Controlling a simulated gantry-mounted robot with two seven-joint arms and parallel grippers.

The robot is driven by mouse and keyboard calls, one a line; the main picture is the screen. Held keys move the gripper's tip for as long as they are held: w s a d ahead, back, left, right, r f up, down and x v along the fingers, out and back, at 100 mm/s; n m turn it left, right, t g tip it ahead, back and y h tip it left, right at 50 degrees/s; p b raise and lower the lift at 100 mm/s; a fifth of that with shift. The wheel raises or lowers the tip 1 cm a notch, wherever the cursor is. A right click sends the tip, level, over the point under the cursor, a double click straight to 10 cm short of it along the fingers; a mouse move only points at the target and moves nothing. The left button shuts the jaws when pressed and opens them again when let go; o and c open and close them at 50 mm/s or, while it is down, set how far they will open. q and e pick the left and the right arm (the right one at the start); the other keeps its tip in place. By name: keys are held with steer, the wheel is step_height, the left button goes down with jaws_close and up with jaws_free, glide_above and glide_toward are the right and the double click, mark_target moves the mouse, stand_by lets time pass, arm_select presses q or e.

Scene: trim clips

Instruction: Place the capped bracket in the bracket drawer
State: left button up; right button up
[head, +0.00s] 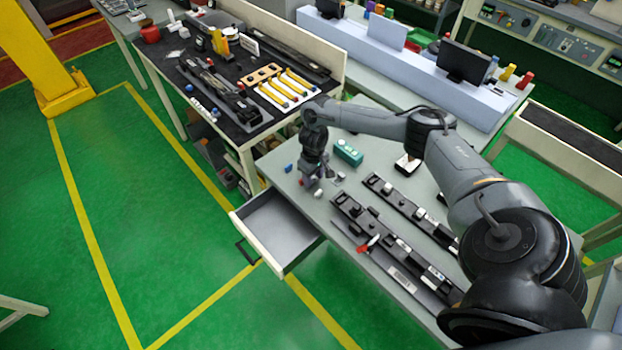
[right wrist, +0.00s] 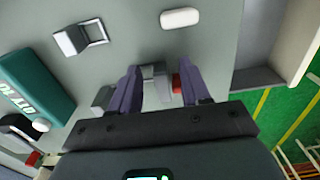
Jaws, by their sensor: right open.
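My right gripper (head: 318,182) is low over the left end of the grey table. In the right wrist view its two fingers (right wrist: 158,90) are apart. A small grey metal bracket (right wrist: 153,82) lies between them, with a red part (right wrist: 177,82) beside the right finger that may be its cap. I cannot tell whether the fingers touch it. Another grey bracket (right wrist: 80,38) with a square opening lies farther off on the tabletop. The drawer (head: 283,232) below the table edge is pulled open and looks empty; its edge also shows in the right wrist view (right wrist: 258,78). My left gripper is not seen.
A teal box (head: 348,153) stands right of the gripper. A white rounded piece (right wrist: 180,18) and a small blue part (head: 289,168) lie nearby. Two long black trim strips (head: 390,258) take up the table's right part. A dark bench (head: 240,100) stands behind to the left.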

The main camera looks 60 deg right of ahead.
jaws_close()
stand_by(0.5)
